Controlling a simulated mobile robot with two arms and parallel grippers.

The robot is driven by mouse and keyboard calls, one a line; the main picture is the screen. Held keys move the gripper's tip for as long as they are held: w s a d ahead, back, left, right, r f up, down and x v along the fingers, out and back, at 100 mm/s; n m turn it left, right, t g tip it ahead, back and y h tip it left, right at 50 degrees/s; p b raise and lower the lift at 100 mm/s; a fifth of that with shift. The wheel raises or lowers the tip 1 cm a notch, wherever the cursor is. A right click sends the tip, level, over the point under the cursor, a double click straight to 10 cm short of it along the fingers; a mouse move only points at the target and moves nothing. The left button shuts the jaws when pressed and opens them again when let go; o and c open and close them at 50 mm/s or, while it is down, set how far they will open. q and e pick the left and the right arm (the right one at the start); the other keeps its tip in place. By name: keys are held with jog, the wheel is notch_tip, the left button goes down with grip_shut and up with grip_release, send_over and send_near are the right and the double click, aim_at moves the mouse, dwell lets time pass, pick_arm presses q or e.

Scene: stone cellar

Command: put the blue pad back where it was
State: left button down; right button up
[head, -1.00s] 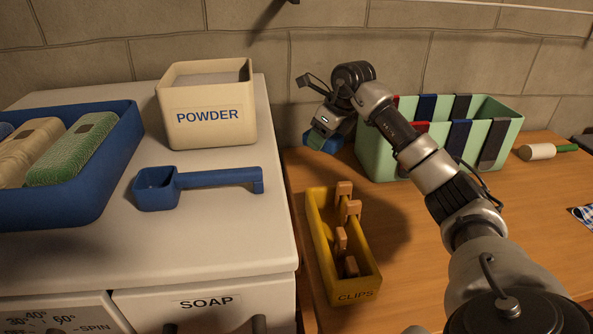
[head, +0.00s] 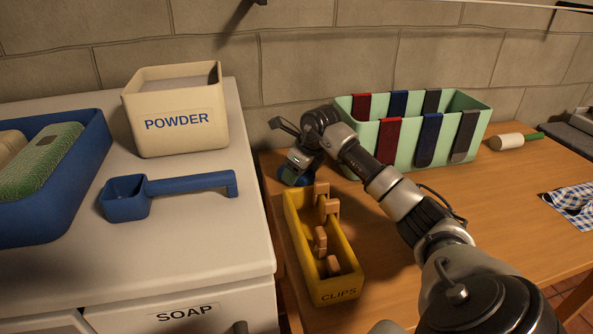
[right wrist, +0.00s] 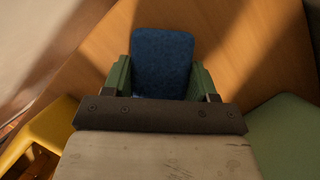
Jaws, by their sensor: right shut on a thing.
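The blue pad (right wrist: 162,62) is held between the green fingers of my right gripper (right wrist: 162,84) in the right wrist view. Wooden table surface shows beyond it. In the head view my right gripper (head: 298,166) points down over the table, between the yellow clips box and the green bin. Only a little of the blue pad shows under it there; whether it touches the table I cannot tell. My left gripper is not in view.
The yellow clips box (head: 343,289) stands just in front, with wooden clips in it. The green bin (head: 352,159) with coloured strips is to the right. On the white cabinet are a powder box (head: 178,140), a blue scoop (head: 190,183) and a blue tray (head: 85,185).

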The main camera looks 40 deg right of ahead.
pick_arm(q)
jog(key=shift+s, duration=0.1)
pick_arm(e)
jog(key=shift+f, duration=0.1)
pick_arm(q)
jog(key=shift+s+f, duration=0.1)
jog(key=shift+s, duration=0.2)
pick_arm(e)
jog(key=o, duration=0.8)
jog(key=shift+s+r, duration=0.1)
jog(key=shift+r, duration=0.3)
jog(key=v, duration=1.1)
jog(key=shift+s+d+r, duration=0.1)
jog(key=shift+r, duration=0.15)
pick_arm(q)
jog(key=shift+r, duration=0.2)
